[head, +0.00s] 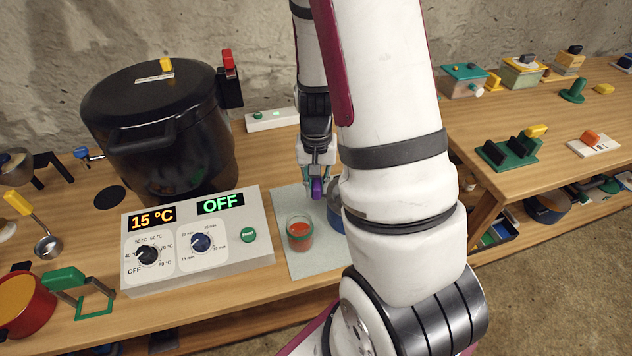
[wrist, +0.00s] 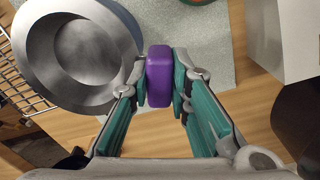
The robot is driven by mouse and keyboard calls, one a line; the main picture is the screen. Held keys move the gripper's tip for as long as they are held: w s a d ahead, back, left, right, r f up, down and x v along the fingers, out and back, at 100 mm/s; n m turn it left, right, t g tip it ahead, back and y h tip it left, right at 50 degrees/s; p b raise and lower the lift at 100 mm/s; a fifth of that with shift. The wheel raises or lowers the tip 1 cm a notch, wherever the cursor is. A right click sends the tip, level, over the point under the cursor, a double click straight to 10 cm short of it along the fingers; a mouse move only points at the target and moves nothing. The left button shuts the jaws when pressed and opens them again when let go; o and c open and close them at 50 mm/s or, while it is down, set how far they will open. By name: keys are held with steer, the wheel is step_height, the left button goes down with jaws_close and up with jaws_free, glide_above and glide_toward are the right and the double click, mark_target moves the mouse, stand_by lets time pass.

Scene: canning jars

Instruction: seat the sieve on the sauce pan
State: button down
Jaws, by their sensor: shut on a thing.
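My gripper (wrist: 160,84) is shut on a purple handle (wrist: 159,72), which also shows in the head view (head: 317,188). A round grey metal bowl with a wide rim (wrist: 45,60), apparently the sieve, lies just left of the handle in the wrist view. The join between handle and bowl is not clear. A blue edge (wrist: 129,19) shows beyond the grey rim, apparently the sauce pan. In the head view the blue pan (head: 335,216) stands on the grey mat, mostly hidden by my arm. I cannot tell whether the sieve touches the pan.
A jar of red contents (head: 300,236) stands on the mat (head: 305,265) left of the pan. A control box (head: 198,240) and a large black pot (head: 160,130) are further left. A wire rack (wrist: 18,85) lies at the wrist view's left edge.

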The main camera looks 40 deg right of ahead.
steer(key=shift+f, duration=0.45)
steer(key=c, duration=1.4)
jaws_free()
steer(key=shift+r, duration=0.15)
step_height(320, 180, up, 12)
steer(key=shift+f, duration=0.1)
